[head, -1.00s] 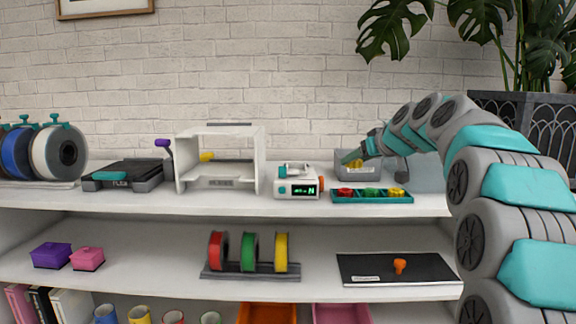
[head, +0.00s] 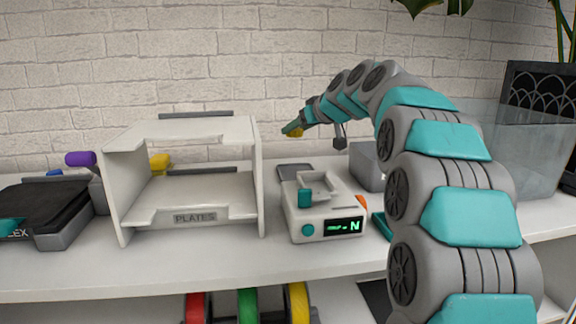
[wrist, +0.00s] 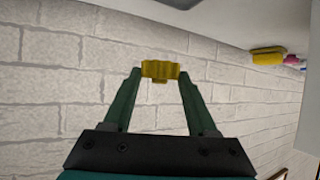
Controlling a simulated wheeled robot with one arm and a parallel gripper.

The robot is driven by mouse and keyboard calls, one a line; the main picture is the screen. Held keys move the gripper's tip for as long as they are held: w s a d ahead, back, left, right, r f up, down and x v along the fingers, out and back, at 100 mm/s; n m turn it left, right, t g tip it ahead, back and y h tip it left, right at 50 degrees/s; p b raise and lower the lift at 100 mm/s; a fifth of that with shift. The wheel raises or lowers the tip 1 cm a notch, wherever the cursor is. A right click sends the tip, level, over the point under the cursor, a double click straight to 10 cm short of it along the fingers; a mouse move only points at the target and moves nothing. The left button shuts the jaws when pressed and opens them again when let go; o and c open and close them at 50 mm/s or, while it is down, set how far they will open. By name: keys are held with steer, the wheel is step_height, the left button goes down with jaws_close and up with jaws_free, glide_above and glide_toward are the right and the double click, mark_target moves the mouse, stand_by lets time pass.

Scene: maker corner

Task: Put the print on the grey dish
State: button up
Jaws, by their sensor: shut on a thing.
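My gripper (head: 293,130) is shut on a small yellow print (wrist: 160,70) with a ridged edge. The wrist view shows the print pinched between the two fingertips. In the head view the print (head: 292,132) is at the tip, held in the air above the shelf, in front of the brick wall. A flat dark grey piece (head: 295,171) with rounded corners lies behind the white device; it may be the grey dish, but I cannot tell for sure. My gripper is above it, apart from it.
The white device (head: 325,226) with a green display stands on the shelf. Left of it is a white open frame (head: 188,180) labelled PLATES. A grey bin (head: 368,166) stands right, partly behind my arm, near a teal tray (head: 381,225). A black machine (head: 50,210) is far left.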

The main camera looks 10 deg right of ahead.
step_height(320, 180, down, 9)
steer(key=shift+s+f, duration=0.1)
steer(key=shift+f, duration=0.05)
stand_by(0.4)
steer(key=shift+f+b, duration=0.2)
steer(key=shift+b, duration=0.1)
steer(key=o, duration=1.3)
steer(key=shift+r, duration=0.15)
steer(key=shift+r+p, duration=0.2)
steer(key=shift+p, duration=0.2)
steer(key=b+v, duration=0.1)
steer(key=v, duration=1)
steer(key=shift+s+d+b, duration=0.15)
steer(key=shift+s+b, duration=0.15)
steer(key=shift+s, duration=0.15)
